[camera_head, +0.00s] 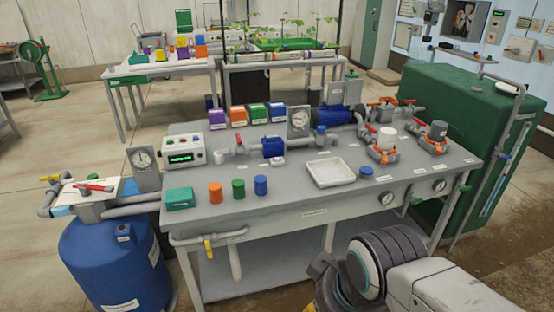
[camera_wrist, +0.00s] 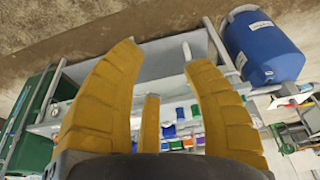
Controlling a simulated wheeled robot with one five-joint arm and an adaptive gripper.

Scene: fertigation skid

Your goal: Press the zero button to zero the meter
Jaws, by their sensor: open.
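The meter, a white box (camera_head: 183,152) with a lit green display, stands at the back left of the grey bench. Small coloured knobs or buttons show on its face, including a red one; their labels are too small to read, so I cannot tell which is the zero button. My gripper (camera_wrist: 160,58) shows in the wrist view with its yellow fingers spread apart and nothing between them. It is well away from the meter, off the bench's front side. In the head view my arm is at the bottom right and the fingers are hidden.
The bench (camera_head: 290,190) holds a teal box (camera_head: 180,198), orange, green and blue cups in front of the meter, a white tray (camera_head: 330,173), gauges, valves and pumps. A blue tank (camera_head: 115,265) stands left, a green tank (camera_head: 460,125) right. Bare floor lies in front.

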